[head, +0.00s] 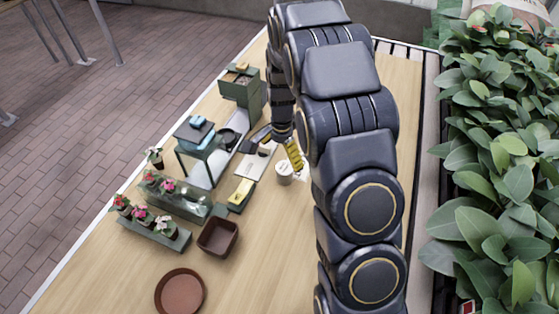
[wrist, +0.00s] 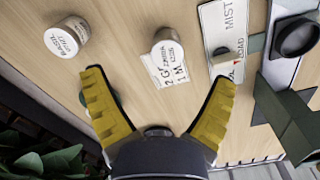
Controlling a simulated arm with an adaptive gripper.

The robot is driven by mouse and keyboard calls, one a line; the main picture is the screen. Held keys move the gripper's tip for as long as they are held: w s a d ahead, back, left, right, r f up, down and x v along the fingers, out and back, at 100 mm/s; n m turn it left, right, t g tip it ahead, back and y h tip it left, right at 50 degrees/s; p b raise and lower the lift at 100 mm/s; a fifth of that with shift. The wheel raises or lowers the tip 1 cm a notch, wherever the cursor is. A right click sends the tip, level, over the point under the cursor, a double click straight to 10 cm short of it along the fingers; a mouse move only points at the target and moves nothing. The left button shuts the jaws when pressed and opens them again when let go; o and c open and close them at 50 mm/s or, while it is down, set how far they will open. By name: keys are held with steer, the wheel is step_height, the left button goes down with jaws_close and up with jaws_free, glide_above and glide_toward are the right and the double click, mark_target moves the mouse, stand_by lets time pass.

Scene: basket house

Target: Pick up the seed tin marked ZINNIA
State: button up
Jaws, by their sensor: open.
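In the wrist view a round pale tin (wrist: 166,50) with a white lid lies ahead of the space between my fingertips. Its label is too small to read surely. A second pale tin (wrist: 68,40) is at upper left; its label looks like BASIL. A third pale round thing (wrist: 84,98) is mostly hidden behind the left finger. I cannot tell which is marked ZINNIA. My gripper (wrist: 160,78) has yellow fingers spread wide, with nothing between them. In the head view my gripper (head: 294,155) is partly hidden by my arm, close to a white tin (head: 284,173).
A white card (wrist: 170,68) with lettering lies by the middle tin. A MIST sign (wrist: 222,22), a dark round cup (wrist: 297,36) and green strips (wrist: 285,110) are at right. Potted flowers (head: 141,214), a brown square pot (head: 218,237) and a round saucer (head: 180,292) stand on the table.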

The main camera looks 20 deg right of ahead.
mark_target(284, 174)
steer(key=shift+m, duration=0.9)
steer(key=f, duration=0.1)
steer(key=w+d+f, duration=0.1)
steer(key=f, duration=0.1)
steer(key=w+f, duration=0.1)
steer(key=f, duration=0.1)
steer(key=shift+d, duration=0.3)
step_height(284, 174, down, 7)
steer(key=c, duration=1.2)
